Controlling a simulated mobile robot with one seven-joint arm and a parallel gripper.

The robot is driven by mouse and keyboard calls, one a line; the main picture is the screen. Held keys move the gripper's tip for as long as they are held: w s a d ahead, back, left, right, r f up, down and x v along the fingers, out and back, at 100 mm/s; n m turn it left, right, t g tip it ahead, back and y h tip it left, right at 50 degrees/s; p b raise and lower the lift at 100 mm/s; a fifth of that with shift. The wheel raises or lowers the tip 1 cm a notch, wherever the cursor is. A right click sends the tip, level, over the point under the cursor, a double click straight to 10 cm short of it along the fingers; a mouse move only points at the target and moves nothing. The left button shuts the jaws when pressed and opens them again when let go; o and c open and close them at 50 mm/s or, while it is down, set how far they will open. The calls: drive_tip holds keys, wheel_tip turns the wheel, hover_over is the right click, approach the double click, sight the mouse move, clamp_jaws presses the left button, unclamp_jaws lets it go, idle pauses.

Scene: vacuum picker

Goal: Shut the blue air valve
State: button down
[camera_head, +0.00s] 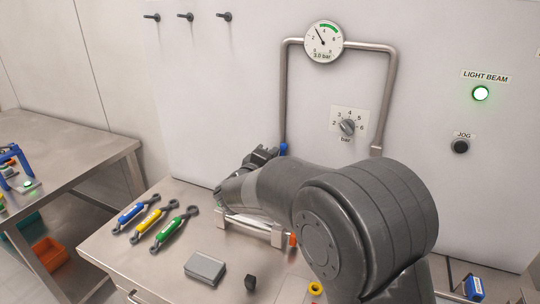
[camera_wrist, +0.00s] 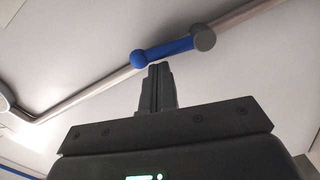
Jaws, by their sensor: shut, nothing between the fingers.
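The blue valve lever (camera_wrist: 168,50) crosses the upper middle of the wrist view, with a ball at its left end and a round grey hub (camera_wrist: 204,39) at its right. It lies at a small angle to the metal pipe (camera_wrist: 102,87) behind it. In the head view a bit of the blue valve (camera_head: 284,148) shows at the foot of the left pipe; my arm hides the rest. My gripper (camera_wrist: 158,70) is shut and empty, its fingertips just below the lever near the ball end. I cannot tell whether they touch it. My gripper also shows in the head view (camera_head: 264,155).
A pressure gauge (camera_head: 323,42) tops the pipe loop, with a selector knob (camera_head: 347,127) inside it. A green-lit lamp (camera_head: 480,93) and a black JOG button (camera_head: 460,146) are on the right. Coloured tools (camera_head: 153,222) and a grey box (camera_head: 205,268) lie on the bench.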

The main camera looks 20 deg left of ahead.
drive_tip(key=d+m, duration=0.2)
drive_tip(key=m, duration=0.1)
drive_tip(key=shift+m, duration=0.3)
drive_tip(key=d+m, duration=0.1)
drive_tip(key=m, duration=0.1)
drive_tip(key=d+m, duration=0.1)
drive_tip(key=m, duration=0.1)
drive_tip(key=shift+f, duration=0.35)
drive_tip(key=shift+d+f+m+y, duration=0.15)
drive_tip(key=shift+d+f+m, duration=0.5)
drive_tip(key=shift+m, duration=0.5)
drive_tip(key=shift+d+f+m+y, duration=0.15)
drive_tip(key=shift+d+f+m, duration=0.45)
drive_tip(key=shift+m, duration=0.55)
drive_tip(key=shift+a+f, duration=0.15)
drive_tip(key=shift+f, duration=0.05)
drive_tip(key=s+r, duration=0.4)
drive_tip(key=s, duration=0.6)
drive_tip(key=shift+s+r, duration=0.2)
drive_tip(key=shift+s, duration=0.2)
